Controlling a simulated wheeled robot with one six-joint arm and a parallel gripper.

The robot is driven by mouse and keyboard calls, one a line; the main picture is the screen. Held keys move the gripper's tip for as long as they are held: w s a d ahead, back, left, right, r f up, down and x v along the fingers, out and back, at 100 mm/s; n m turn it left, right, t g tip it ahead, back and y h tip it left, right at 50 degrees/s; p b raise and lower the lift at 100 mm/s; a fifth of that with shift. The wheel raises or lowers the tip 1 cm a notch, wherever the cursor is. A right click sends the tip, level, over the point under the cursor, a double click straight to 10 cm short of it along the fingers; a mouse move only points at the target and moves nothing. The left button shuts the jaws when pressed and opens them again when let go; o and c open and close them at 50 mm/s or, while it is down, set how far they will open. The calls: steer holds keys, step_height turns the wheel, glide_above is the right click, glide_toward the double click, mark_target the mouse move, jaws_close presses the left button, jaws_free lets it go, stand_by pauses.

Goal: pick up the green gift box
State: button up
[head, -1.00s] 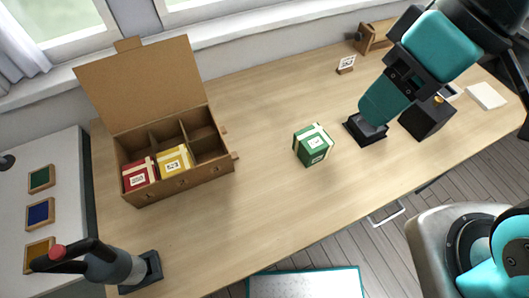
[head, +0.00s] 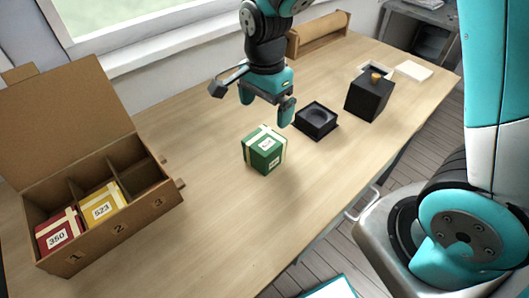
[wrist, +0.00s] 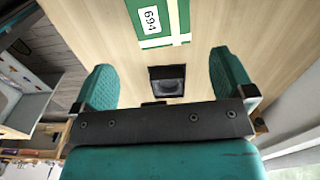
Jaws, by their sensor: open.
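The green gift box (head: 265,150) with cream ribbon bands and white number labels stands on the wooden table. My gripper (head: 267,107) is open and empty, pointing down above and just behind the box, with a gap between its fingertips and the box. In the wrist view the green box (wrist: 160,24) shows at the top edge, cut off by the frame, with a label reading 694. The two teal fingers of my gripper (wrist: 160,85) are spread wide in that view, and the box is beyond them.
A cardboard box (head: 120,238) with numbered compartments, lid raised, holds a red box (head: 58,231) and a yellow box (head: 103,206). A black square holder (head: 316,120) is right of the green box. A black box with a gold knob (head: 369,97) stands farther right. The table front is clear.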

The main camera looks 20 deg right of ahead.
mark_target(264, 149)
step_height(264, 149, down, 14)
steer(key=shift+a+f+p, duration=0.1)
steer(key=shift+p, duration=0.3)
steer(key=c, duration=0.9)
steer(key=shift+w, duration=0.1)
